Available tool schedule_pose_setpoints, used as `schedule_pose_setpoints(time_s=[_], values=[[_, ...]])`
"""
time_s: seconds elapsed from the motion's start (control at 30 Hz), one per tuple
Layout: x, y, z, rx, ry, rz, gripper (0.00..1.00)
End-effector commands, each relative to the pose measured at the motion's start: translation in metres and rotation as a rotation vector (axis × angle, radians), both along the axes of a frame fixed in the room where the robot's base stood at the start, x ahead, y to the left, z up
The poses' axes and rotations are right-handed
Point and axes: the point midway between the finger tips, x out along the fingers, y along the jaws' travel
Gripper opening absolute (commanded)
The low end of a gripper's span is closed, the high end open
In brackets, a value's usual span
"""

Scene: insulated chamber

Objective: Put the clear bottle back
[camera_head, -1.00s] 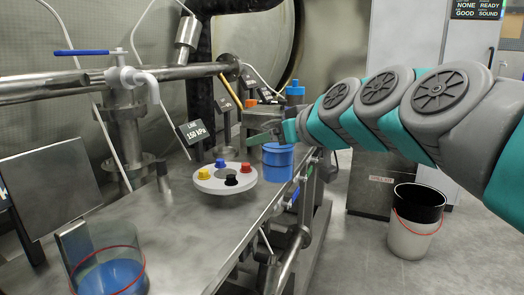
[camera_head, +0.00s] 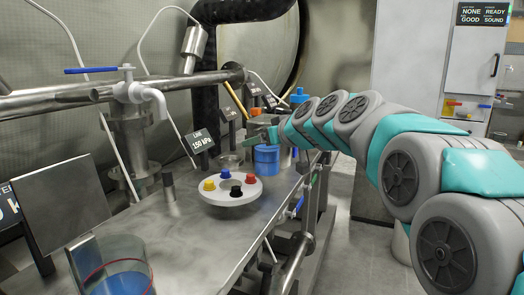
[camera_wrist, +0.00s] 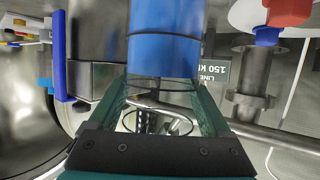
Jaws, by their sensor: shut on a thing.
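My gripper (camera_wrist: 160,100) appears in the wrist view as two green fingers, shut on the upper, see-through part of the clear bottle (camera_wrist: 163,50). The bottle's body beyond the fingertips looks blue, with thin dark rings, and its round rim shows between the fingers. In the head view the bottle (camera_head: 267,158) hangs or stands below my gripper (camera_head: 272,134), near the bench's right edge, behind the white round holder. I cannot tell whether its base touches the bench.
The white round holder (camera_head: 230,197) with coloured knobs stands on the metal bench (camera_head: 185,240). A clear beaker (camera_head: 120,275) with blue contents and a red ring is at the front left. A 150 kPa sign (camera_head: 200,141), a pipe with a blue-handled valve (camera_head: 130,90) and a blue-topped object (camera_head: 299,95) are nearby.

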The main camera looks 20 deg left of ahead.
Motion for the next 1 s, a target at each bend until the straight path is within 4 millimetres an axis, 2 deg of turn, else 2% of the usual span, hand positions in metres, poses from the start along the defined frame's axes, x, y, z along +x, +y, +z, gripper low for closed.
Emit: schedule_pose_setpoints(time_s=[0.23,0.67,0.7,0.87,1.0], values=[[-0.001,0.0,-0.027,0.001,0.002,0.0,0.01],[-0.001,0.0,-0.033,0.0,0.0,0.0,0.01],[-0.001,0.0,-0.033,0.0,0.0,0.0,0.83],[-0.001,0.0,-0.032,-0.001,0.001,0.0,1.0],[-0.001,0.0,-0.032,0.0,0.002,0.001,1.0]])
